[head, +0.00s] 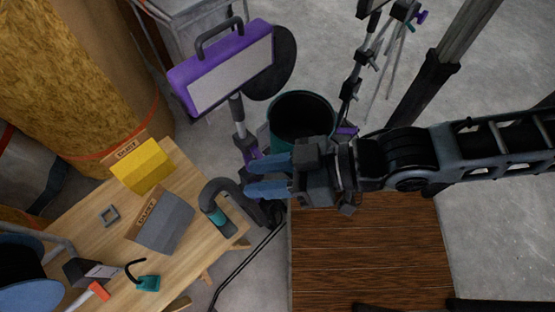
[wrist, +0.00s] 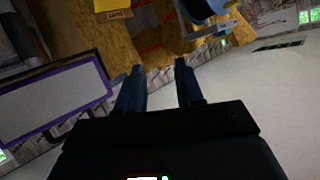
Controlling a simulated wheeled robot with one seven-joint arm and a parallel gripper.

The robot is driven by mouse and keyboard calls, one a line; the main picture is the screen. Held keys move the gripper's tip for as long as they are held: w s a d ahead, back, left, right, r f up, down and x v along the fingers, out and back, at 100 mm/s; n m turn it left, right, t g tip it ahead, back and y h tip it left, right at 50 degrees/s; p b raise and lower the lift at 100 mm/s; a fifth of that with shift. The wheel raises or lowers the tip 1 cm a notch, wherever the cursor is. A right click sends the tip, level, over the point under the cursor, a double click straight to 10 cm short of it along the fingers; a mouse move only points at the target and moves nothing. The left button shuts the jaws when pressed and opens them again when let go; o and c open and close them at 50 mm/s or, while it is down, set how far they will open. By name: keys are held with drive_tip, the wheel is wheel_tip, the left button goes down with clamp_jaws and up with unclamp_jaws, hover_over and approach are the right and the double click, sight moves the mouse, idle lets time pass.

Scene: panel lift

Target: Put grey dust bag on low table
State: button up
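The grey dust bag (head: 165,222), with a brown "DUST" label strip, lies on a light wooden table (head: 97,240) at the left of the head view. I cannot make the bag out in the wrist view. My gripper (head: 262,175) is open and empty, with its blue fingers apart and pointing left. In the head view it appears to the right of the bag, beyond the table's edge. Its fingers also show in the wrist view (wrist: 159,75) with nothing between them. A dark brown plank surface (head: 370,250) lies under my arm; I cannot tell whether it is the low table.
A yellow dust bag (head: 145,166) lies behind the grey one. A purple-framed panel lamp (head: 225,70), a dark bin (head: 302,115) and a tripod (head: 375,60) stand behind. A blue reel (head: 20,270) is at left.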

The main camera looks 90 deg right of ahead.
drive_tip(key=r, duration=0.1)
drive_tip(key=s+r+n, duration=0.1)
drive_tip(key=r, duration=0.1)
drive_tip(key=s+r+n+t, duration=0.1)
drive_tip(key=shift+a+r, duration=0.1)
drive_tip(key=shift+r, duration=0.1)
